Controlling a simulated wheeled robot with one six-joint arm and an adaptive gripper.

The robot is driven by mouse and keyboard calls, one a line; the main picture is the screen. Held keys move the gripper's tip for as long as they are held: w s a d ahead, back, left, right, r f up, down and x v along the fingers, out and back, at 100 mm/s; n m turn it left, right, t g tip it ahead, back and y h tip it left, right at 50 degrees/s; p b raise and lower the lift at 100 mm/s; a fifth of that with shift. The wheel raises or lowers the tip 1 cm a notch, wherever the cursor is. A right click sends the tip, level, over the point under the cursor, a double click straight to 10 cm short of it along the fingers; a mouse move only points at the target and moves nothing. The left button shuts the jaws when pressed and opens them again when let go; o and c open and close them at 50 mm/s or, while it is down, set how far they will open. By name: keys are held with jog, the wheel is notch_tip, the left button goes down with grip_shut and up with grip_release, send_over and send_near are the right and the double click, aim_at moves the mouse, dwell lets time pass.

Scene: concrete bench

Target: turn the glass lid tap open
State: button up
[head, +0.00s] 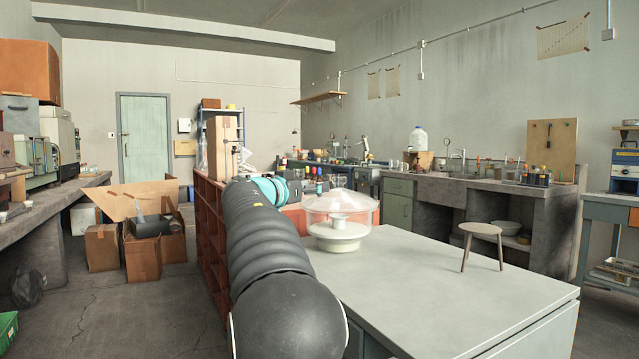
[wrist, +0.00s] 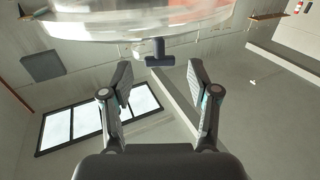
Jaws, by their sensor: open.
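A glass vessel with a wide clear lid (head: 341,204) and a white base (head: 338,240) stands on the pale bench top. In the wrist view the glass lid (wrist: 140,22) fills the top of the picture. A dark T-shaped tap (wrist: 158,54) sticks out below its rim there, with its bar lying crosswise. My gripper (wrist: 160,78) is open and empty. The tap lies just beyond the fingertips, roughly centred between them, and no finger appears to touch it. In the head view my arm reaches forward left of the vessel and its gripper end cannot be made out.
A reddish shelf unit (head: 208,235) stands left of my arm. Cardboard boxes (head: 140,252) stand on the floor.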

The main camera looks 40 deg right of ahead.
jog(key=shift+w+d+p, duration=0.2)
jog(key=shift+d+p, duration=0.1)
jog(key=shift+d, duration=1.45)
grip_shut()
